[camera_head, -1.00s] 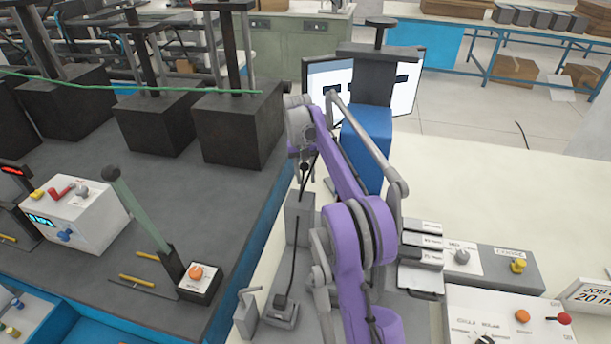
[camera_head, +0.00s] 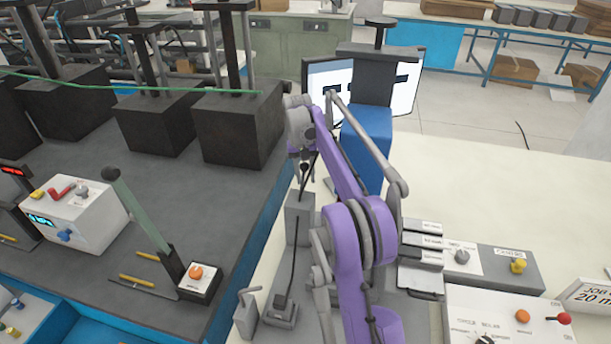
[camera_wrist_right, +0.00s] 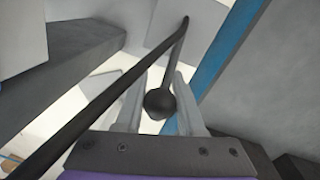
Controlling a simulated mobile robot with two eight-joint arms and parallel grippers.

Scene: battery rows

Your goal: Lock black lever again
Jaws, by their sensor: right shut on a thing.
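My right gripper (camera_head: 304,168) is at the lever's upper end and shut on the knob; the wrist view shows the gripper (camera_wrist_right: 157,100) pointing along the rod. My left gripper is in neither view.
A blue block (camera_head: 369,145) and a monitor (camera_head: 404,95) stand behind my purple arm. A green lever (camera_head: 138,210) and an orange button box (camera_head: 199,284) are on the dark bench at left.

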